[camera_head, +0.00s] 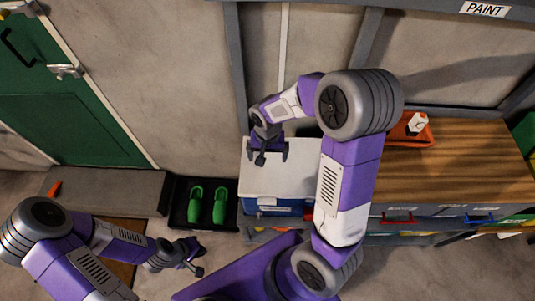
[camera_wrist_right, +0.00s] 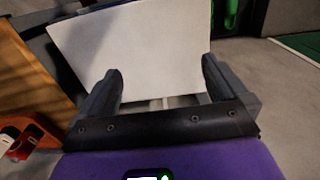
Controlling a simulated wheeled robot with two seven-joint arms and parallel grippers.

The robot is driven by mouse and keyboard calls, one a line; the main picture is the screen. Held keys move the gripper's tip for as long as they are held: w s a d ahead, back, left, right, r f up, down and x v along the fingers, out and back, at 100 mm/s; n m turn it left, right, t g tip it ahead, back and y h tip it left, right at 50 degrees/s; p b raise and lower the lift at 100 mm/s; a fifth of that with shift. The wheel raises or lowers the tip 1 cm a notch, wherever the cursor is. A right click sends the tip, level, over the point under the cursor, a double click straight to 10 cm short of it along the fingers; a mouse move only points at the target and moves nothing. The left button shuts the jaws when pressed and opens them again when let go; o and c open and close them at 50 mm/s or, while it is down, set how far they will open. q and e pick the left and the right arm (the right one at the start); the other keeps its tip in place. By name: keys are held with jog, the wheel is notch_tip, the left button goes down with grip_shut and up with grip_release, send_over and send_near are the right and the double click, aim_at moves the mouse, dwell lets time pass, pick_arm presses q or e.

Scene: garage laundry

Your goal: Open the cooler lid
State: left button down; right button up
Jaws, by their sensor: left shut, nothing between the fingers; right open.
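The cooler has a white lid (camera_head: 285,180) above a blue body (camera_head: 275,207), against the wall in the middle of the head view. The lid appears to lie down on the body, though my right arm hides its right side. My right gripper (camera_head: 268,158) is open over the back part of the lid. In the right wrist view, the white lid (camera_wrist_right: 140,45) fills the space beyond my two spread fingers (camera_wrist_right: 162,85), with nothing held between them. My left gripper (camera_head: 196,263) is shut and empty, low at the left, well away from the cooler.
A black tray (camera_head: 180,215) with green shoes (camera_head: 207,205) stands left of the cooler. A wooden workbench (camera_head: 470,160) with an orange-red container (camera_head: 410,130) is on the right. A step (camera_head: 110,187) lies below the green door (camera_head: 70,110).

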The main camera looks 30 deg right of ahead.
jog(key=shift+c, duration=0.2)
grip_shut()
dwell(0.5)
dwell(0.7)
jog(key=shift+o, duration=0.2)
grip_release()
dwell(0.4)
notch_tip(320, 180, up, 8)
jog(key=shift+f+p, duration=0.25)
jog(key=shift+p, duration=0.2)
